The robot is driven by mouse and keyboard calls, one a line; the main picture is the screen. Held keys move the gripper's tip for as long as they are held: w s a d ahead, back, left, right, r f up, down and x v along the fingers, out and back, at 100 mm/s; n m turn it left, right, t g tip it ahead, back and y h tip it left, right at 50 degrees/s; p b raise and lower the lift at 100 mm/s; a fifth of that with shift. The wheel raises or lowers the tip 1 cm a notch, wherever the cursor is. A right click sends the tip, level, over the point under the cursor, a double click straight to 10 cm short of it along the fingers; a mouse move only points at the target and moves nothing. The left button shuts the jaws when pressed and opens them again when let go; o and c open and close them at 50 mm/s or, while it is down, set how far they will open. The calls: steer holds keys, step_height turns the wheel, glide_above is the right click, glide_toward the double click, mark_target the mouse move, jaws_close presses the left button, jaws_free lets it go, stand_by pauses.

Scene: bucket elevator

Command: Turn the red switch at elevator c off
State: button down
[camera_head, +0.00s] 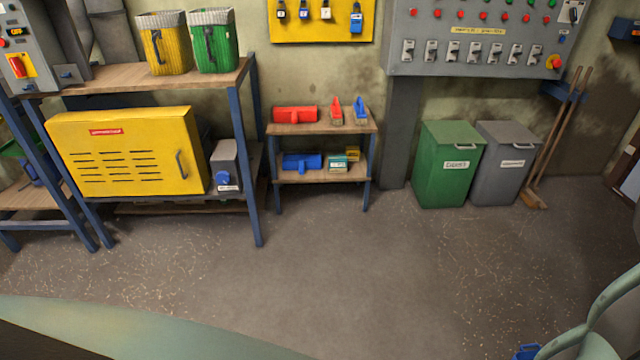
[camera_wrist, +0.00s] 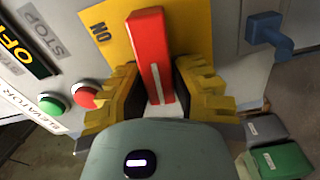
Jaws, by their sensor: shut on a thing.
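In the wrist view my gripper (camera_wrist: 153,103) has its yellow-padded fingers on both sides of the red switch handle (camera_wrist: 150,45). It is shut on the handle. The handle stands upright in the picture, in front of a yellow plate (camera_wrist: 103,14) with the word ON to its left. Any other marking on the plate is hidden. The panel has a dark sign reading OFF (camera_wrist: 10,48), a green button (camera_wrist: 51,104) and a red button (camera_wrist: 86,95). A label (camera_wrist: 30,108) reads ELEVATOR; I cannot read its letter. My gripper does not show in the head view.
The wrist view has a blue handle (camera_wrist: 269,35) on a grey box at right. The head view shows another grey panel (camera_head: 45,50) with a red switch, a yellow cabinet (camera_head: 125,150), a small shelf (camera_head: 320,129), green (camera_head: 447,165) and grey bins (camera_head: 502,165), and open floor.

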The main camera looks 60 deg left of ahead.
steer(key=shift+f+n, duration=0.2)
steer(key=shift+n, duration=0.4)
steer(key=shift+b, duration=0.35)
steer(key=c, duration=0.8)
jaws_free()
steer(key=shift+r, duration=0.1)
steer(key=shift+s+a, duration=0.15)
steer(key=shift+s, duration=0.25)
steer(key=shift+v, duration=5.55)
